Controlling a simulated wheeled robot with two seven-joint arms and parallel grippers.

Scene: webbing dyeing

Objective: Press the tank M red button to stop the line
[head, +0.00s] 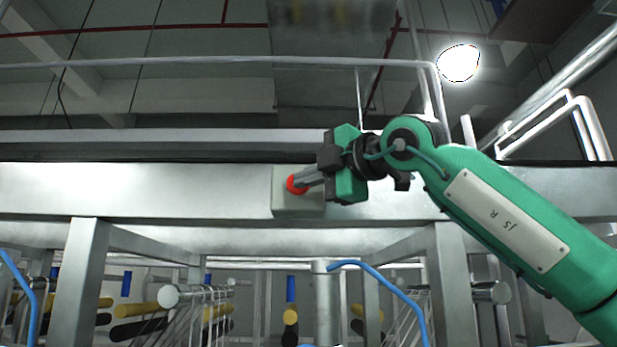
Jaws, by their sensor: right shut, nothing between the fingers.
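The red button (292,184) sits on a pale box (298,207) fixed to the front of a steel beam, near the middle of the head view. My right gripper (301,184) comes in from the right and is shut and empty. Its fingertips overlap the right side of the button in the picture. I cannot tell for sure whether they touch it or how far it is pushed in. The fingers hide part of the button and the box's upper right. No tank label is readable. My left gripper is not in view.
The steel beam (130,190) runs across the whole view, with legs (83,270) below it. A pale pipe rail (200,61) stands above. Blue hoses (391,283), yellow and black rollers and racks lie underneath. The space in front of the beam at left looks clear.

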